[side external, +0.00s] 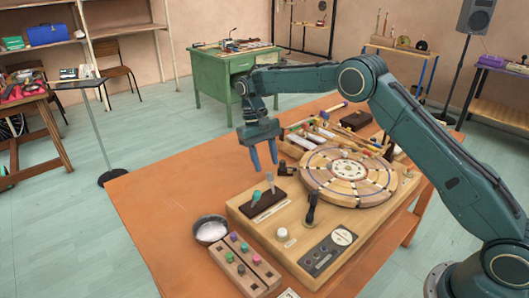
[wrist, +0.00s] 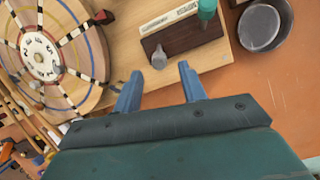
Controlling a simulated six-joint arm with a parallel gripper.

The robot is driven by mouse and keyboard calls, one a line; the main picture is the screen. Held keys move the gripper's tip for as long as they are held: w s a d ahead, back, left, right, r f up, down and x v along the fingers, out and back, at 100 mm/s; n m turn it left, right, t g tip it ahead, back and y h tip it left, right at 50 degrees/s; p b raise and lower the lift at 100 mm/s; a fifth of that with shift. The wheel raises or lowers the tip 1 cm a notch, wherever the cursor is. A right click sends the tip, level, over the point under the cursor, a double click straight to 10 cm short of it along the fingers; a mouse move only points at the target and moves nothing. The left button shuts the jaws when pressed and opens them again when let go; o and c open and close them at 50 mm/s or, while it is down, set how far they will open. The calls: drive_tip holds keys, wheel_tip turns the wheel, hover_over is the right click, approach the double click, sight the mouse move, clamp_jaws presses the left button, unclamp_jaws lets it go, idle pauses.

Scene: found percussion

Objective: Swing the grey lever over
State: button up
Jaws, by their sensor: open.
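The grey lever (side external: 269,178) stands up from a dark brown block (side external: 267,205) on the wooden board, beside a green-topped lever (side external: 257,195). In the wrist view the grey lever (wrist: 159,57) shows near the block's lower left end, just ahead of the gap between my fingers. The green lever (wrist: 207,8) is at the block's other end. My gripper (side external: 265,167) points down with its blue fingers apart and empty. In the wrist view the gripper (wrist: 160,70) is open. I cannot tell whether either finger touches the lever.
A large round wheel (side external: 318,173) and a black-handled lever (side external: 311,205) stand close on the board (side external: 252,223). A metal bowl (side external: 210,229) and a block with coloured pegs (side external: 243,267) lie in front. The orange table (side external: 155,205) is clear at left.

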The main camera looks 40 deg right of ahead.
drive_tip(key=v, duration=1)
idle(0.3)
drive_tip(key=shift+d, duration=0.1)
drive_tip(key=shift+r, duration=0.1)
idle(0.3)
drive_tip(key=s+d+r+n+t, duration=0.15)
drive_tip(key=s+r+t, duration=0.35)
drive_tip(key=s+r, duration=1.15)
drive_tip(key=s+f+t, duration=0.2)
drive_tip(key=s+f, duration=0.2)
drive_tip(key=s, duration=0.8)
drive_tip(key=s+d+f+t, duration=0.1)
drive_tip(key=s+f, duration=0.3)
drive_tip(key=s, duration=0.8)
drive_tip(key=shift+f+n+t, duration=0.3)
drive_tip(key=shift+n+t, duration=0.05)
drive_tip(key=shift+t, duration=0.25)
